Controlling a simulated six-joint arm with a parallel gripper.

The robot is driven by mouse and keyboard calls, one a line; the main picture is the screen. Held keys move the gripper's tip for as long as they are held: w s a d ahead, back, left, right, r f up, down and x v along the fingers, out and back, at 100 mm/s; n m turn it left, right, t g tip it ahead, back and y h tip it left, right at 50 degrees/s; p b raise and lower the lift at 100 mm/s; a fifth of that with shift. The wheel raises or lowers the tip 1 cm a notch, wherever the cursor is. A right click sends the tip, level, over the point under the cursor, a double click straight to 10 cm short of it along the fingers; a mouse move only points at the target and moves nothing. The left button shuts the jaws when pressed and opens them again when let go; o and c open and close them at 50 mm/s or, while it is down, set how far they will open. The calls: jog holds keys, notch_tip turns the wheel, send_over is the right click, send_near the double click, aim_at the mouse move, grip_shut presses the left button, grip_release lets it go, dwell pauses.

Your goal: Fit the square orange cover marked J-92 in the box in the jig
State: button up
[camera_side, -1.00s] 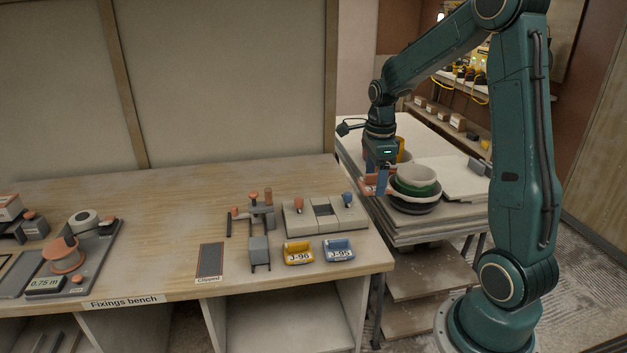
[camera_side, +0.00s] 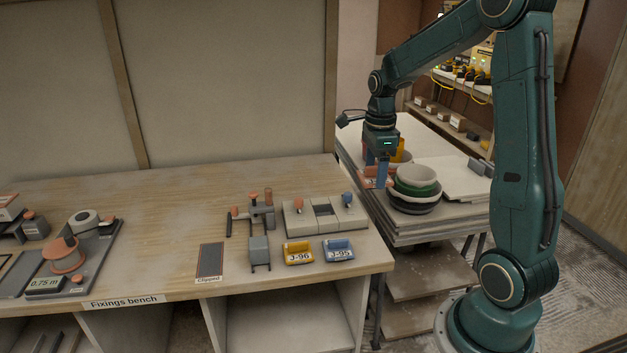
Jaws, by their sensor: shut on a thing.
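My gripper (camera_side: 377,178) is over the stack of boards at the right, its blue fingers pointing down. It is shut on a small orange piece (camera_side: 371,183), probably the cover; its marking is too small to read. The piece is partly hidden by the fingers and is close beside the stacked bowls. On the bench, a grey fixture (camera_side: 297,219) with an orange knob and a blue knob has a dark square opening in its middle. I cannot tell for sure which holds the box.
Stacked bowls (camera_side: 416,184) stand on the boards (camera_side: 450,177). A yellow cover marked J-96 (camera_side: 298,252) and a blue one marked J-95 (camera_side: 338,250) lie at the bench front. A dark pad labelled Clipped (camera_side: 210,259) lies left of them. The bench middle is clear.

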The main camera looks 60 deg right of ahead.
jog(key=w+d+f, duration=0.2)
jog(key=w+f, duration=0.2)
jog(key=w, duration=0.4)
jog(key=w+d+f, duration=0.2)
jog(key=w+f, duration=0.3)
jog(key=w, duration=0.3)
jog(key=shift+w+n, duration=0.3)
jog(key=shift+w, duration=0.1)
jog(key=shift+d+f, duration=0.1)
jog(key=shift+f, duration=0.1)
jog(key=shift+f, duration=1.8)
jog(key=shift+f, duration=2.15)
dwell(1.3)
jog(key=o, duration=1.1)
jog(key=shift+c, duration=0.2)
